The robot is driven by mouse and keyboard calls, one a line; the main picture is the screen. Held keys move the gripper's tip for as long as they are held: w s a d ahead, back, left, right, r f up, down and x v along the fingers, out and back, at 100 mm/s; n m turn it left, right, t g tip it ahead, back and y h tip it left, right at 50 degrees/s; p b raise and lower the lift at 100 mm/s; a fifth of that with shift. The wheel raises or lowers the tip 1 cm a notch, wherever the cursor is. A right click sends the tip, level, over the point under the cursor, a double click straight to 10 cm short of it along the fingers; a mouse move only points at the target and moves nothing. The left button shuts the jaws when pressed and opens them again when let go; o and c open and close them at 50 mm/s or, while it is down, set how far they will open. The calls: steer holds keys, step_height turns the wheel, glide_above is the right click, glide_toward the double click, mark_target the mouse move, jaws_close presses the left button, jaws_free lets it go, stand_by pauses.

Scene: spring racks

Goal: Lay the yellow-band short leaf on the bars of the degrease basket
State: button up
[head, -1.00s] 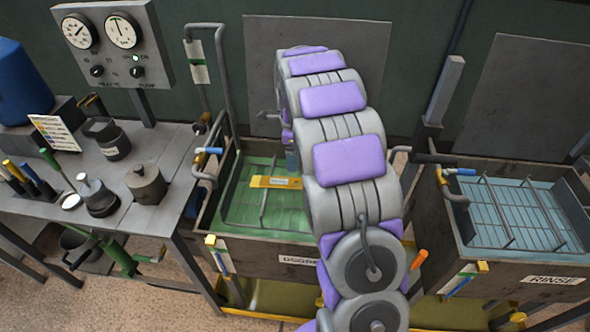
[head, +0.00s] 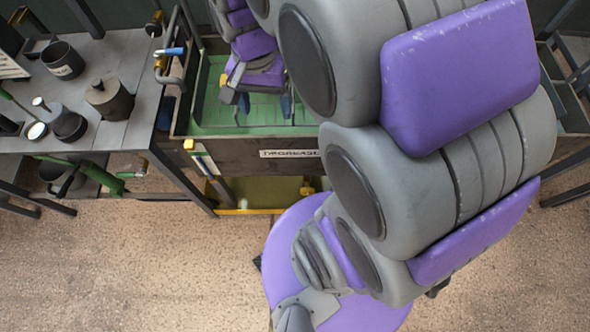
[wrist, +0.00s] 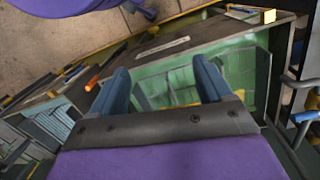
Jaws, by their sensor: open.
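The degrease tank (head: 290,153) stands below my gripper, its label partly readable on the front wall. Its inside is green, and some of the basket bars (head: 215,112) show; my arm hides the right part. My gripper (head: 264,106) points down over the tank, its two blue fingers spread apart. In the wrist view my gripper (wrist: 160,68) is open with nothing seen between the fingers except the green basket area (wrist: 175,85). The yellow-band short leaf is not visible in either current view; my gripper or arm may hide it.
A grey bench (head: 130,60) with a dark pot (head: 110,97), a cup (head: 62,60) and a small can stands left of the tank. A blue-handled pipe (head: 170,51) rises at the tank's left edge.

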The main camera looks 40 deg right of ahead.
steer(key=s+a+n, duration=0.1)
steer(key=s+n, duration=0.3)
steer(key=s, duration=0.3)
steer(key=s+a+f+n, duration=0.1)
steer(key=s+a+n, duration=0.1)
steer(key=s+n, duration=0.3)
steer(key=s, duration=0.3)
steer(key=shift+s+a+f+g, duration=0.15)
steer(key=shift+a+f+g, duration=0.1)
steer(key=shift+f+g, duration=0.05)
